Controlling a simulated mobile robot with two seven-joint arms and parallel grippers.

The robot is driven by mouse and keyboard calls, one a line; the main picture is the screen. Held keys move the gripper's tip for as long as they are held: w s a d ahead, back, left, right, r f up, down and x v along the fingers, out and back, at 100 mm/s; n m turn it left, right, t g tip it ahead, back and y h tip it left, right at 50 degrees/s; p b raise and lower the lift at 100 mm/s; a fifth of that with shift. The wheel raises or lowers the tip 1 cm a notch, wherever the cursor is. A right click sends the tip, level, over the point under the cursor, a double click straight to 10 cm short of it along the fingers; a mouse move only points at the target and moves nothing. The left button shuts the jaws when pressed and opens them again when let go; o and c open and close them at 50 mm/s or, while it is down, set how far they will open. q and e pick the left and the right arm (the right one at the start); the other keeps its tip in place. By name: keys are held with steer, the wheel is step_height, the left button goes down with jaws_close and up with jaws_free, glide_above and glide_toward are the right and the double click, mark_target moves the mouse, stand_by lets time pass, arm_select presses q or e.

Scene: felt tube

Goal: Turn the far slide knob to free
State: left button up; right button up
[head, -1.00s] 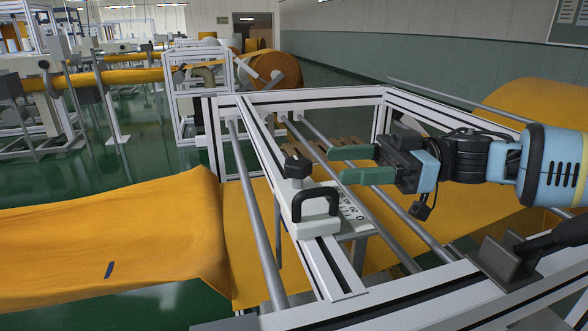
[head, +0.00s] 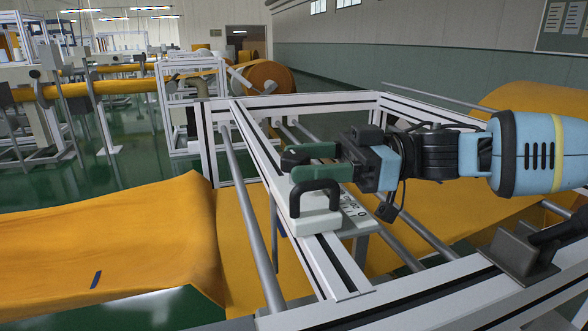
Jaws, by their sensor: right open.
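The black slide knob (head: 290,160) stands on the far part of a pale slide block (head: 312,221) on the aluminium rail. My fingers partly cover it. A black arched handle (head: 314,188) rises from the same block, nearer to me. My right gripper (head: 294,162), with green fingers, reaches in from the right and is open. Its fingertips are at the knob, seemingly one on its far side and one on its near side. I cannot tell whether they touch it. The knob's marking is not readable. My left gripper is not in view.
A numbered scale plate (head: 355,212) lies right of the block. Metal rods (head: 253,215) run along both sides of the rail (head: 335,265). Orange felt (head: 110,240) spreads at left and below the frame. A grey bracket (head: 520,255) sits at lower right.

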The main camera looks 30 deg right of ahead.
steer(key=shift+x, duration=0.95)
steer(key=c, duration=1)
